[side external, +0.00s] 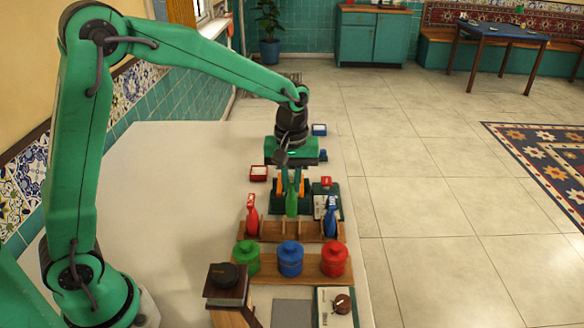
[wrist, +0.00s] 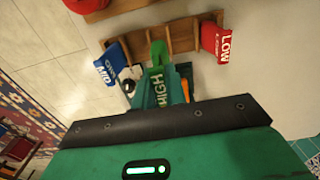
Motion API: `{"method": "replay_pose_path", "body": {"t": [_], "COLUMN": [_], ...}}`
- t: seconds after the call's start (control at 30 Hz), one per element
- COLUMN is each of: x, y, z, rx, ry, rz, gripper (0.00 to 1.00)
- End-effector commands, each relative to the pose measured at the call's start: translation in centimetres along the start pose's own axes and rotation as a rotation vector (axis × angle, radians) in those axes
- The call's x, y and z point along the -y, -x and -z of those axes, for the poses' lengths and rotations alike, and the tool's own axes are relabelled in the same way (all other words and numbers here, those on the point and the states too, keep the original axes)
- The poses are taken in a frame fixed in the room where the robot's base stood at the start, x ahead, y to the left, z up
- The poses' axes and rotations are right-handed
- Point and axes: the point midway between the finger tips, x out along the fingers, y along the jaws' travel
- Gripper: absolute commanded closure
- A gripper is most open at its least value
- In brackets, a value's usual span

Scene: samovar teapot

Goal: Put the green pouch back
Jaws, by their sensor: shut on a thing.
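My gripper (side external: 291,182) is shut on the green pouch (side external: 292,203), which hangs upright below it. In the side view the pouch is at the middle of the wooden rack (side external: 289,237), its bottom looking higher than those of the pouches beside it. In the wrist view the green pouch (wrist: 166,91) reads "HIGH", and its far end overlaps the edge of the rack (wrist: 178,39). I cannot tell whether it touches the rack. The red pouch (side external: 252,217), marked "LOW", is at the rack's left end. The blue pouch (side external: 330,216), marked "MID", is at its right.
Green (side external: 247,259), blue (side external: 290,261) and red (side external: 334,262) canisters stand in front of the rack. Small red (side external: 259,173) and blue (side external: 319,130) boxes lie behind it. The table (side external: 180,190) is clear to the left.

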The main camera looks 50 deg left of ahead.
Motion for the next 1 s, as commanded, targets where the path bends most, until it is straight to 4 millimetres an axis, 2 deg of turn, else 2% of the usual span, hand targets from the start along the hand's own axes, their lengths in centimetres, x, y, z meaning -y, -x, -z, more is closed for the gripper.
{"method": "replay_pose_path", "body": {"t": [0.4, 1.0], "x": [0.0, 0.0], "y": [-1.9, -2.3], "z": [0.0, 0.0], "rx": [0.001, 0.001], "ry": [0.0, 0.0], "rz": [0.001, 0.001], "gripper": [1.0, 1.0]}}
